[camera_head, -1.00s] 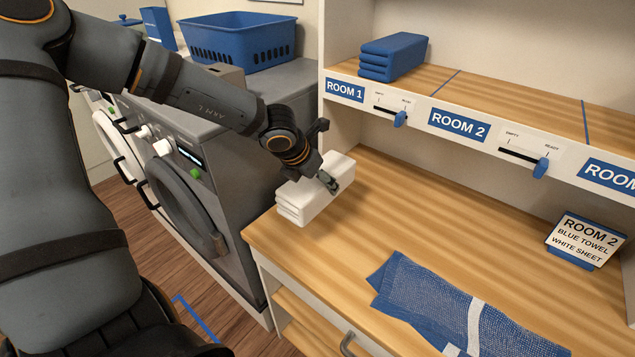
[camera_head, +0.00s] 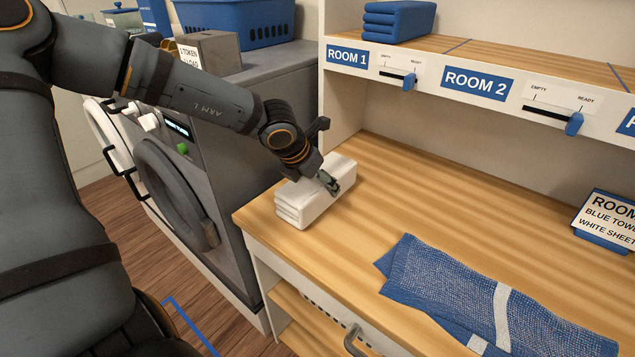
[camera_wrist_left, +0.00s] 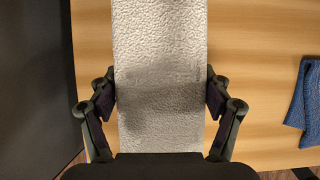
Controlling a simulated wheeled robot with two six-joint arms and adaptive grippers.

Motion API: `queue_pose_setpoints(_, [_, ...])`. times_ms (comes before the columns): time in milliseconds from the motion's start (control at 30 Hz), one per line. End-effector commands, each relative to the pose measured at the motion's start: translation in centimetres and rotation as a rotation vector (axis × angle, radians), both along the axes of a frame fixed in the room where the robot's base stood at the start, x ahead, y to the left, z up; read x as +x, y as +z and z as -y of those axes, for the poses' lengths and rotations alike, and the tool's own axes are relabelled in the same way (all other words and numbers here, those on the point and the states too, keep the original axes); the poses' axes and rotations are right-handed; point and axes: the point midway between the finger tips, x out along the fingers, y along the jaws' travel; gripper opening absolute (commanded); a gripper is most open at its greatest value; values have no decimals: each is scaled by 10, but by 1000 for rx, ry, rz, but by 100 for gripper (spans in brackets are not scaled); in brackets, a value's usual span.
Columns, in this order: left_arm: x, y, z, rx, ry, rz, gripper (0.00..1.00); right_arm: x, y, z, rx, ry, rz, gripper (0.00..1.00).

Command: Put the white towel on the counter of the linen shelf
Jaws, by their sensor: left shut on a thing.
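The white towel (camera_head: 303,203) is a folded stack at the left end of the wooden counter (camera_head: 400,195) of the linen shelf, near its front left edge. My left gripper (camera_head: 331,182) is at the towel from above, its fingers on either side. In the left wrist view the towel (camera_wrist_left: 160,60) runs between the two fingers (camera_wrist_left: 160,100), which press on its sides. The towel looks to be resting on the counter or just above it; the head view does not settle which. My right gripper is not in view.
A blue towel (camera_head: 450,290) with a white stripe lies on the counter to the right. A ROOM 2 card (camera_head: 605,220) stands behind it. Folded blue towels (camera_head: 398,22) sit on the upper shelf. Grey washers stand left, with a blue basket (camera_head: 235,20). Mid-counter is clear.

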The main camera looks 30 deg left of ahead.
Motion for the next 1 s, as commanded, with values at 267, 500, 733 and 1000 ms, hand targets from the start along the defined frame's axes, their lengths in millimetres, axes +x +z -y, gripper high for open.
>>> queue_pose_setpoints(267, [0,-1,0,0,0,1,22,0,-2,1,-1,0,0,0])
queue_pose_setpoints(500, [0,-5,0,0,-1,1,22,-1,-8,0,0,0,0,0])
queue_pose_setpoints(733, [0,-5,0,0,-1,1,91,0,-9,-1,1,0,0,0])
queue_pose_setpoints(1000, [0,-5,0,0,0,0,100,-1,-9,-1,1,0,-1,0])
